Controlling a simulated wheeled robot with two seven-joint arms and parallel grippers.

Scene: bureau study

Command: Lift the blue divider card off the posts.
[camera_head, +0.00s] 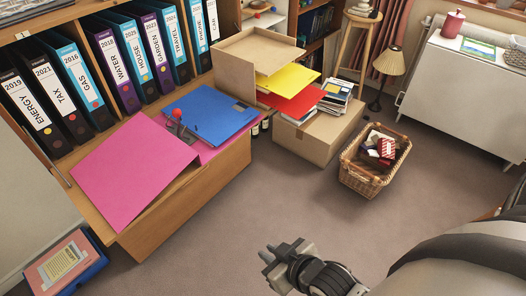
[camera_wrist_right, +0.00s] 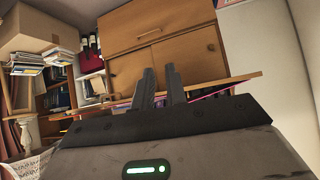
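The blue divider card (camera_head: 211,115) lies on the right half of an open pink binder (camera_head: 135,168) on the wooden desk flap, in the head view. The metal post mechanism (camera_head: 178,126), with a red knob, stands at the card's left edge. Whether the posts pass through the card is too small to tell. My right gripper (camera_head: 268,254) is low in the middle of the head view, in front of the desk and well away from the card. In the right wrist view its two fingers (camera_wrist_right: 160,85) are slightly apart with nothing between them. My left gripper is out of view.
Several upright lever arch files (camera_head: 100,62) line the shelf behind the binder. A cardboard box (camera_head: 317,135) with stacked trays and papers stands right of the desk, beside a wicker basket (camera_head: 367,178). A blue-and-pink box (camera_head: 65,262) lies at lower left. The middle carpet is clear.

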